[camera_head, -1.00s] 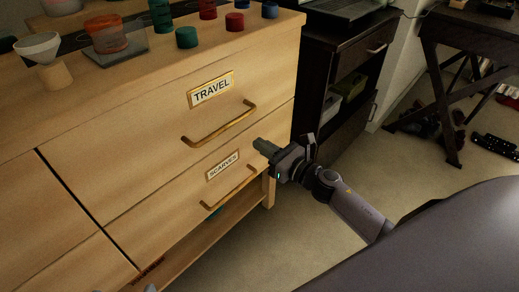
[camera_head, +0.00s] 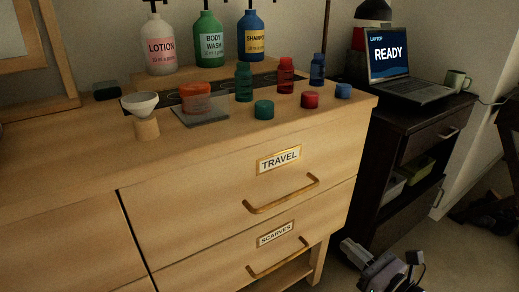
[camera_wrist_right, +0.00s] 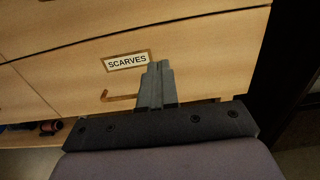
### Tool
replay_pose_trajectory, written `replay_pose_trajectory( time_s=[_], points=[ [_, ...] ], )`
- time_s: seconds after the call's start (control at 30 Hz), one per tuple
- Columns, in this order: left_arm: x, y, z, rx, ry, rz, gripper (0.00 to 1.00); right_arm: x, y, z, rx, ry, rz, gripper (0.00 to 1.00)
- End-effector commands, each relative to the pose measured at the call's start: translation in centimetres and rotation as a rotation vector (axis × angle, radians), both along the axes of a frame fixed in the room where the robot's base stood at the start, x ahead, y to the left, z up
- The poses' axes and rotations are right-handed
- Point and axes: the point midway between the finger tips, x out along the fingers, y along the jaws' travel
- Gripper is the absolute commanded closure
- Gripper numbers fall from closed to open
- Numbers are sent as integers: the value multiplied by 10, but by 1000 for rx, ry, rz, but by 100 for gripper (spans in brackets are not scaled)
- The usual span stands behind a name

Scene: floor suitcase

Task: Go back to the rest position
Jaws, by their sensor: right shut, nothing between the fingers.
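My right gripper (camera_head: 352,251) shows at the lower right of the head view, in front of the right end of the wooden dresser (camera_head: 70,170). Its fingers are together and empty. In the right wrist view the closed fingers (camera_wrist_right: 157,85) point towards the drawer front labelled SCARVES (camera_wrist_right: 128,61). They overlap part of its handle (camera_wrist_right: 118,97) in the picture; I cannot tell the exact gap. The TRAVEL drawer (camera_head: 225,185) and the SCARVES drawer (camera_head: 215,258) both look shut. My left gripper is out of view.
On the dresser top stand large bottles of lotion (camera_head: 160,48), body wash (camera_head: 208,45) and shampoo (camera_head: 251,42), small bottles with loose caps, and a funnel (camera_head: 140,103). A dark cabinet (camera_head: 385,165) with a laptop (camera_head: 395,62) stands at right. Carpet floor (camera_head: 440,250) is open beside it.

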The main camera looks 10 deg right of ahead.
Motion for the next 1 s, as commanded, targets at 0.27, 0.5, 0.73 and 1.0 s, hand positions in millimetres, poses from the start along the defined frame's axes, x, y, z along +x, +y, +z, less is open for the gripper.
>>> replay_pose_trajectory(
  time_s=[0.27, 0.5, 0.73, 1.0],
  points=[
    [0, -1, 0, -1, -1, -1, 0, -10, 21, 6, 530, 145, -85, 100],
    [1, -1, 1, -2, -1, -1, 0, -34, 56, -2, 1424, 436, -225, 100],
    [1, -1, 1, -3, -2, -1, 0, -70, 108, -19, 2258, 775, -418, 100],
    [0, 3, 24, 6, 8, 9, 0, -117, 170, -1, -2754, -1042, 714, 100]
  ],
)
